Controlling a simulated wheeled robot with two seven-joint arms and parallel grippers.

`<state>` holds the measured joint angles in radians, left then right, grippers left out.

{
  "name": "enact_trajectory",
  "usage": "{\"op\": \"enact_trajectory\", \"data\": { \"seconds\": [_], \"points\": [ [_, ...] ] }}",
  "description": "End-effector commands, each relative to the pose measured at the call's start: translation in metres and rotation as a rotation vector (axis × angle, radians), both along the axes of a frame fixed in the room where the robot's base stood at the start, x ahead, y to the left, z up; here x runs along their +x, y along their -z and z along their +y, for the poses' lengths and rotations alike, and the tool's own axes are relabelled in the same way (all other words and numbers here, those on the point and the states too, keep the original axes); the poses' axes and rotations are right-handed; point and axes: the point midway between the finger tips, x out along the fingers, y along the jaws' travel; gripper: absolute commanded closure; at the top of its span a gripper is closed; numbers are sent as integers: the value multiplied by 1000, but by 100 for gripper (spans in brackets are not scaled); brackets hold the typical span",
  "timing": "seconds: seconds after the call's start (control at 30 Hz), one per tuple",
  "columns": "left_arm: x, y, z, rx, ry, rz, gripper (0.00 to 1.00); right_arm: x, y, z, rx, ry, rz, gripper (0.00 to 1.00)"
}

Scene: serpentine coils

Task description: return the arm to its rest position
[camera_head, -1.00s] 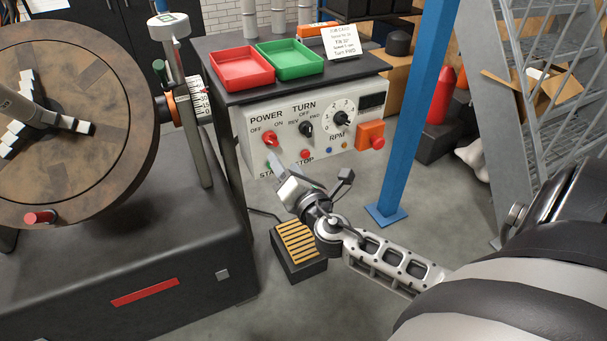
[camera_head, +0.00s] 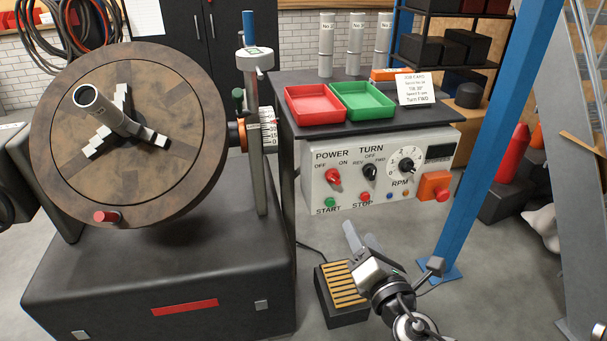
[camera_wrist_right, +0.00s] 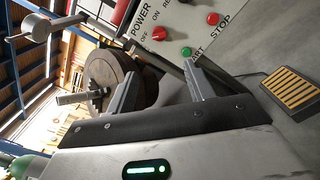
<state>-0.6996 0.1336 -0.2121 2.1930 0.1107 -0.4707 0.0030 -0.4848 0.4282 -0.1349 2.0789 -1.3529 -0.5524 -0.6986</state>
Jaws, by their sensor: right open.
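My right gripper (camera_head: 356,236) is in the lower middle of the head view, in front of the control panel (camera_head: 380,172) and above the foot pedal (camera_head: 345,285). Its two fingers stand apart with nothing between them, and they touch nothing that I can see. In the right wrist view the open fingers (camera_wrist_right: 160,82) point up toward the machine, with the panel's START and STOP buttons beyond them. My right arm runs out of the head view at the bottom. My left gripper is not in either view.
A round turntable (camera_head: 190,110) with a grey tube (camera_head: 92,100) in its clamp stands on a dark base at left. A red tray (camera_head: 314,118) and a green tray (camera_head: 363,101) sit on the bench. A blue post (camera_head: 495,140) stands at right. Floor between panel and post is clear.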

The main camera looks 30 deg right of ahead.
Motion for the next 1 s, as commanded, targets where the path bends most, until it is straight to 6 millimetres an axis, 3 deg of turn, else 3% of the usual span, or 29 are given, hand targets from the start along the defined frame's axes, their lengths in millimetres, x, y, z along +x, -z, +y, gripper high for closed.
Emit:
{"op": "enact_trajectory", "data": {
  "seconds": [0.17,0.27,0.37,0.5,0.7,0.83,1.0],
  "points": [
    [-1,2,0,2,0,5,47,-1,2,1,29,0,6,47],
    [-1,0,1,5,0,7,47,-6,15,7,190,6,38,47],
    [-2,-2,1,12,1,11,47,-20,39,24,525,32,100,47],
    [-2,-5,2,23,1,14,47,-47,75,66,1150,124,197,47],
    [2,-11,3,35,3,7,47,-81,93,131,1919,320,287,47],
    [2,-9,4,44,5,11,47,-93,92,157,2209,421,313,47],
    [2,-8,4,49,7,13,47,-96,91,166,2321,464,321,47]
  ]
}}
